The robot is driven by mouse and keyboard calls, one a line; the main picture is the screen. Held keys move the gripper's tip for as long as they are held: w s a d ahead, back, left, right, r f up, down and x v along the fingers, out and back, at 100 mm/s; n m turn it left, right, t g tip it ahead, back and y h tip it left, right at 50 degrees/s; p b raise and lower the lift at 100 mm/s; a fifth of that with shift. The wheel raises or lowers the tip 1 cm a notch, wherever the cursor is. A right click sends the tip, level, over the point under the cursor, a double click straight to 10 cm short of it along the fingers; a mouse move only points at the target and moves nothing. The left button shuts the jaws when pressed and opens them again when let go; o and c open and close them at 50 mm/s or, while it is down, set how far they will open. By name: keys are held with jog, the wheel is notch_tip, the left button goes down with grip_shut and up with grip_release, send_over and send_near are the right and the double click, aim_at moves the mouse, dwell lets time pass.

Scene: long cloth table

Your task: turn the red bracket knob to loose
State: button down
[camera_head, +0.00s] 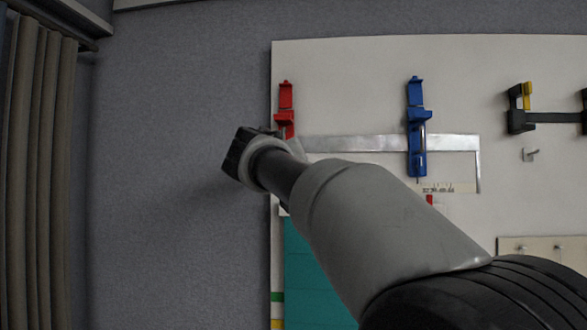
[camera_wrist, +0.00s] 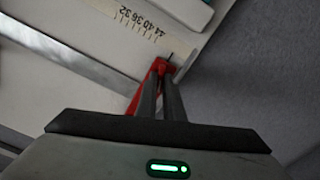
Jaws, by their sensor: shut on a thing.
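The red bracket (camera_head: 286,97) is mounted upright on the pale wall board (camera_head: 350,75), near its left edge. My arm and wrist cover its lower part in the head view. In the wrist view, the red bracket (camera_wrist: 133,103) shows around and behind my fingers. My gripper (camera_wrist: 162,80) has its two dark fingers close together at the red bracket, shut on a part between them. I take that part to be the knob, but the fingers hide it and its turn angle cannot be read.
A flat silver metal bar (camera_head: 375,143) runs right from the red bracket to a blue bracket (camera_head: 417,118). A printed scale (camera_wrist: 140,20) lies near the fingertips in the wrist view. Black brackets (camera_head: 519,108) hang farther right. Bare grey wall (camera_head: 180,110) is open at left, beside a brown curtain (camera_head: 35,160).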

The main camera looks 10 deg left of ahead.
jog(key=shift+a+f+n+p, duration=0.1)
jog(key=shift+n+p, duration=0.3)
jog(key=shift+n, duration=2.9)
jog(key=shift+a+f+n+p, duration=0.1)
jog(key=shift+n+p, duration=0.25)
jog(key=shift+n, duration=2.95)
jog(key=c, duration=1.9)
grip_release()
jog(key=shift+o, duration=0.2)
